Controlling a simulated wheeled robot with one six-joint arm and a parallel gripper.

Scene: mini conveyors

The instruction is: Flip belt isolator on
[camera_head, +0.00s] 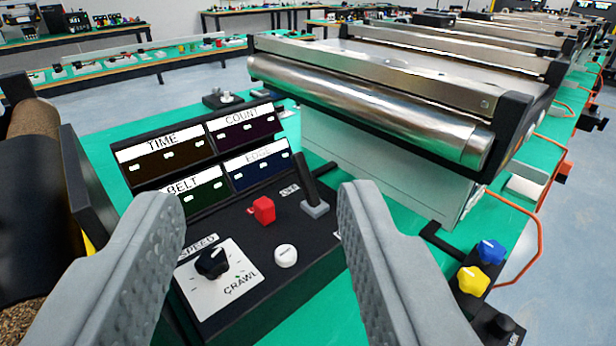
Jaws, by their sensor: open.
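My gripper (262,198) is open, its two grey ridged fingers on either side of a black control box with nothing between them in grasp. On the box, a black lever (306,182) stands tilted on a grey base, with a small unclear label beside it. It looks like the belt isolator, but I cannot read its name or setting. A red block-shaped control (264,209) and a white round button (285,256) sit left of and below the lever. A black rotary knob (212,262) sits on a white plate marked SPEED and CRAWL. The left finger hides part of the box.
Display panels marked TIME (163,156), COUNT, BELT and a partly legible one stand behind the controls. A conveyor with a steel roller (370,108) lies behind right. Blue (487,252) and yellow (473,280) knobs stand right of the right finger. A dark roller is at left.

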